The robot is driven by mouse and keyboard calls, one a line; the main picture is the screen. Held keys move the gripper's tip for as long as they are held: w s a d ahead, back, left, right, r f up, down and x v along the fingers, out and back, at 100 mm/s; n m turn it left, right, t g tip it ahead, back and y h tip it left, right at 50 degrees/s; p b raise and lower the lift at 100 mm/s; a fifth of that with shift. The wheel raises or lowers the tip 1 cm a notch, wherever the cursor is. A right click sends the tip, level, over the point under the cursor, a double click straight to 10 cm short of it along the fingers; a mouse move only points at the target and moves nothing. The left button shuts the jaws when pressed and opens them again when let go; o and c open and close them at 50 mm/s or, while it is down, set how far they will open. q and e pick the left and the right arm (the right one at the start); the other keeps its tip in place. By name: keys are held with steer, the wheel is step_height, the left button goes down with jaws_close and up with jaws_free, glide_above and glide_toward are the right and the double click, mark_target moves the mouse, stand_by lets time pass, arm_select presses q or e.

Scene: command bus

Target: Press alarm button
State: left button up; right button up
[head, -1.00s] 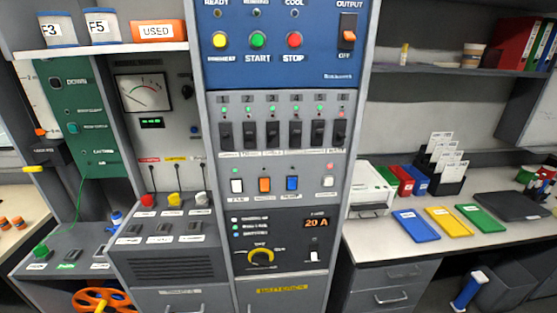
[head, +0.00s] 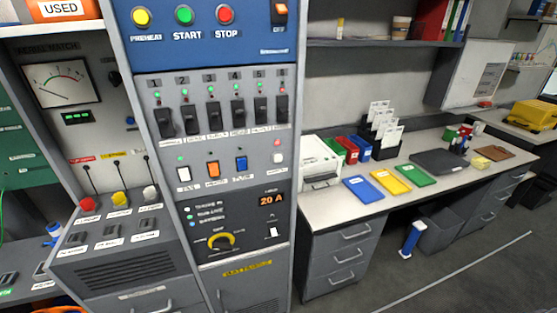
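No button carries a label that I can read as alarm. On the blue panel of the tall cabinet are a yellow PREHEAT button (head: 141,18), a green START button (head: 184,15) and a red STOP button (head: 226,14). On the low console to its left are a red knob-like button (head: 88,204), a yellow one (head: 119,199) and a white one (head: 150,192); their labels are too small to read. A small red item (head: 486,103) shows at the far right, unclear in kind. Neither of my grippers is in view.
The grey switch panel (head: 219,80) has several black switches. The floor at lower right is open.

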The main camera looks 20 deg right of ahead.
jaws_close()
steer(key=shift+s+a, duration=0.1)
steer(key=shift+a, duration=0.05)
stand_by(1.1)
